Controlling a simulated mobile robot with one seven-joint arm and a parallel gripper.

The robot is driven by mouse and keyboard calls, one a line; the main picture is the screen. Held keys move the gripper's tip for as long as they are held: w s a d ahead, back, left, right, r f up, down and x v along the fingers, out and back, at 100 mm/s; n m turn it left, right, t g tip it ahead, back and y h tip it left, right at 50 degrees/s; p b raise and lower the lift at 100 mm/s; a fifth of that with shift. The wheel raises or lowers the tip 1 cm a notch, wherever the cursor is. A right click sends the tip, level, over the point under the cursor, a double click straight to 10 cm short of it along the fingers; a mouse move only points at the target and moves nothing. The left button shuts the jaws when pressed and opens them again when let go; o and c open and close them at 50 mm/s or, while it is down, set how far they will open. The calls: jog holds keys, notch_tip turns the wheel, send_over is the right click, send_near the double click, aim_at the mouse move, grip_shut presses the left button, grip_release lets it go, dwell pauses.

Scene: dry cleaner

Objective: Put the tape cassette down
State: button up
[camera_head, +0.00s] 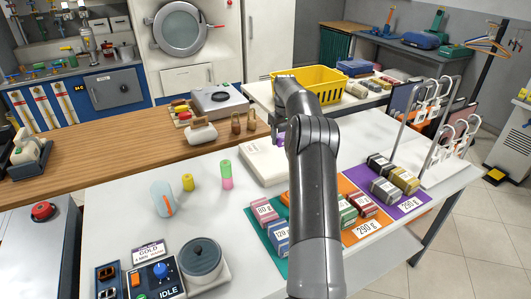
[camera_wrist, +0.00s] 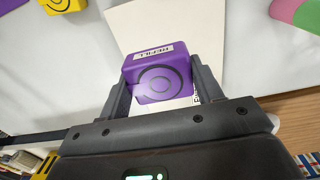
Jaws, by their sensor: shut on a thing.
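The tape cassette (camera_wrist: 158,76) is a purple block with a round ring pattern and a white label on its edge. My gripper (camera_wrist: 160,84) is shut on it, one finger on each side. In the wrist view a flat white slab (camera_wrist: 150,22) lies behind and below the cassette; I cannot tell whether they touch. In the head view only a small purple bit of the cassette (camera_head: 280,138) shows beside my arm, above the white slab (camera_head: 258,152) on the white table. My arm hides the gripper there.
Left of the slab stand a pink-and-green cylinder (camera_head: 226,176), a yellow cylinder (camera_head: 188,182) and a clear cylinder (camera_head: 162,198). Small labelled blocks sit on coloured mats (camera_head: 411,203) at right. A yellow crate (camera_head: 318,88) stands behind.

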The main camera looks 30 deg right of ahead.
send_over(263, 157)
notch_tip(263, 157, down, 5)
jog(key=shift+w+f, duration=0.1)
jog(key=shift+w, duration=0.05)
jog(key=shift+f, duration=1.95)
jog(key=shift+f, duration=0.2)
jog(key=o, duration=1)
jog(key=shift+c, duration=0.2)
